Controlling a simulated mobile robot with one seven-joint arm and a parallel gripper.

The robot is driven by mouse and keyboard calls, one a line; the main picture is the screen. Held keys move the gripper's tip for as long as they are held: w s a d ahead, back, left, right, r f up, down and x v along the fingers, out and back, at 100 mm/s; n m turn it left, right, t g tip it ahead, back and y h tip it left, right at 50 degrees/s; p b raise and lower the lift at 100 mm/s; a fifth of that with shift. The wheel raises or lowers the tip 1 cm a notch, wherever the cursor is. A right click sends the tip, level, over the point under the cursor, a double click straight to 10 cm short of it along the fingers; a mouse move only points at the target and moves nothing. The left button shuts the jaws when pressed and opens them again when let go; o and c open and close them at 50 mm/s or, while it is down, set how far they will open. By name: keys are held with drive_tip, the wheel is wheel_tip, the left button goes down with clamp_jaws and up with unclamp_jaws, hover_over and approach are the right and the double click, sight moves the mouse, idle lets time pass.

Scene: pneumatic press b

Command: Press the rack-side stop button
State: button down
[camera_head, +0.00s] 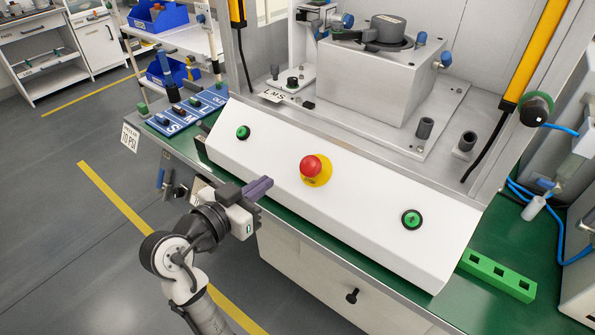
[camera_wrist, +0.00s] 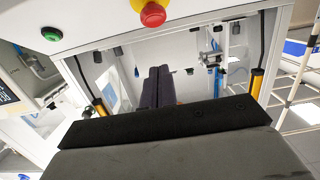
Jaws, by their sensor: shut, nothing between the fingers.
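A white sloped control panel (camera_head: 345,195) carries a red mushroom stop button (camera_head: 311,167) on a yellow disc at its middle. A round green button (camera_head: 243,132) sits left of it and another green button (camera_head: 411,219) right of it. My gripper (camera_head: 268,183) is shut and empty, its purple fingers left of the red button and below the left green button. Whether the fingers touch the panel cannot be told. In the wrist view my shut fingers (camera_wrist: 158,72) point up the picture; the red button (camera_wrist: 152,14) and one green button (camera_wrist: 51,33) show at the top.
The press block (camera_head: 380,80) stands behind the panel between yellow-edged posts. A dark knob (camera_head: 537,108) is on the right post. A rack with blue bins (camera_head: 158,18) stands back left. A green holed block (camera_head: 497,275) lies right. The floor left of the bench is open.

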drive_tip(key=shift+s+d, duration=0.1)
drive_tip(key=p, duration=0.3)
approach(311, 161)
wheel_tip(311, 161, up, 3)
drive_tip(key=w+d, duration=0.2)
drive_tip(key=w+f, duration=0.1)
drive_tip(key=f, duration=0.1)
drive_tip(key=w+d+f+p, duration=0.1)
drive_tip(key=shift+w+d+f, duration=0.25)
drive_tip(key=shift+w+f, duration=0.1)
